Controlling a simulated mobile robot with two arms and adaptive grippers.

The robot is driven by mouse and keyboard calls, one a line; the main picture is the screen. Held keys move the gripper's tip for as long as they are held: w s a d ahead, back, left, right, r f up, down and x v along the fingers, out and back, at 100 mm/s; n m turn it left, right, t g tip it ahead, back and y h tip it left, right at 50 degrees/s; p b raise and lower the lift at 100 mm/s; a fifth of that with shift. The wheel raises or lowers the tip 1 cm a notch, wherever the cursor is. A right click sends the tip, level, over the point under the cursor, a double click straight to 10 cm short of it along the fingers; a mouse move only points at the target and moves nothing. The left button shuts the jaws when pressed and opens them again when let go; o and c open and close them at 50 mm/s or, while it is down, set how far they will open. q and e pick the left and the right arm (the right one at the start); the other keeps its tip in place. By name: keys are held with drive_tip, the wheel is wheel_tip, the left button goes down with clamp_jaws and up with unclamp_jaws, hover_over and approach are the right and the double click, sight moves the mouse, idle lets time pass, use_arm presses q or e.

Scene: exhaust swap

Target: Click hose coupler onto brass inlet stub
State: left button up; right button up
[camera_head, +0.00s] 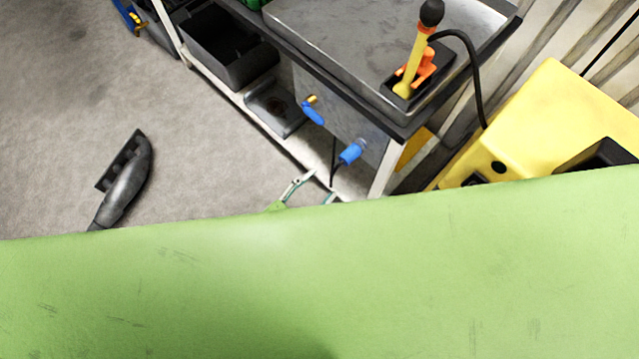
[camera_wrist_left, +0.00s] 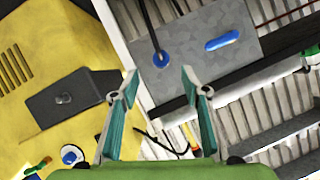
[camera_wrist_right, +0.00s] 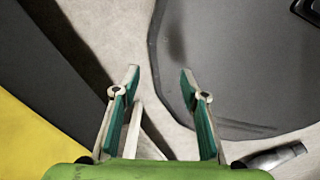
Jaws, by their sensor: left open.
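A blue hose coupler (camera_head: 351,152) juts from the front of a grey metal box under the bench, with a grey metal piece at its box end. In the left wrist view the coupler (camera_wrist_left: 160,58) shows nearly end-on, with a thin black hose beside it. I cannot tell whether it is seated on the brass inlet stub, which I cannot make out. A blue lever (camera_head: 313,112) with a small brass-coloured part sits further left on the box. My left gripper (camera_head: 321,183) is open and empty, just below the coupler. My right gripper (camera_wrist_right: 160,72) is open and empty, away from the box.
A bench with a metal top (camera_head: 345,45) carries a yellow-handled tool (camera_head: 415,55). A yellow machine (camera_head: 555,125) stands at right. A black bin (camera_head: 228,48) is on the lower shelf. My green body covers the lower head view. Floor at left is mostly clear.

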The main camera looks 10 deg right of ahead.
sight(345, 161)
use_arm(q)
drive_tip(key=x, duration=0.4)
drive_tip(key=r+x, duration=0.1)
drive_tip(key=x, duration=0.4)
drive_tip(key=d+b+x, duration=0.1)
drive_tip(key=x, duration=0.3)
drive_tip(key=shift+w+d+r, duration=0.15)
drive_tip(key=shift+d+r, duration=0.05)
drive_tip(key=shift+d, duration=0.05)
clamp_jaws()
